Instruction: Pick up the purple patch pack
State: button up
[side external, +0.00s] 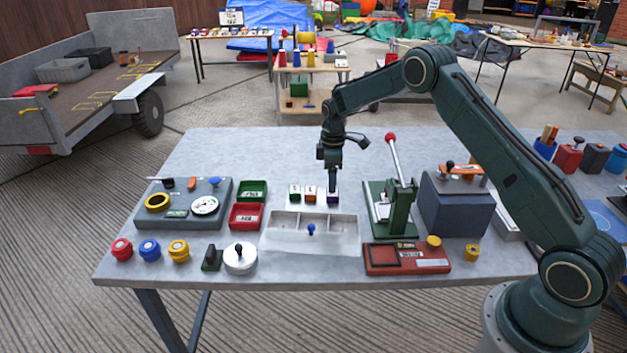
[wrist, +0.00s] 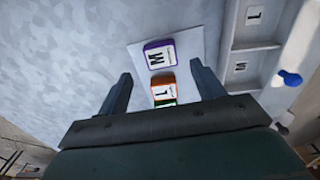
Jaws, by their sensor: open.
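The purple patch pack (side external: 333,198) stands at the right end of a short row on a pale mat, behind the sorting tray. In the wrist view it is a purple-edged block (wrist: 159,55) with a white label marked M. The orange pack (side external: 310,194) and green pack (side external: 295,193) stand to its left. My gripper (side external: 333,186) points down directly over the purple pack. In the wrist view its open fingers (wrist: 161,72) are apart, with the purple pack just beyond the fingertips and the orange pack (wrist: 163,91) between them. Nothing is held. Any contact is hidden.
The pale tray (side external: 275,245) with several compartments and a blue knob (side external: 311,230) lies in front. A green lever press (side external: 400,215) stands close on the right. Green (side external: 252,190) and red (side external: 246,216) bins stand left. The table behind the packs is clear.

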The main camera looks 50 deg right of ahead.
aim_at(332, 195)
jog(key=shift+s+f, duration=0.1)
jog(key=shift+f, duration=2.3)
jog(key=c, duration=1.1)
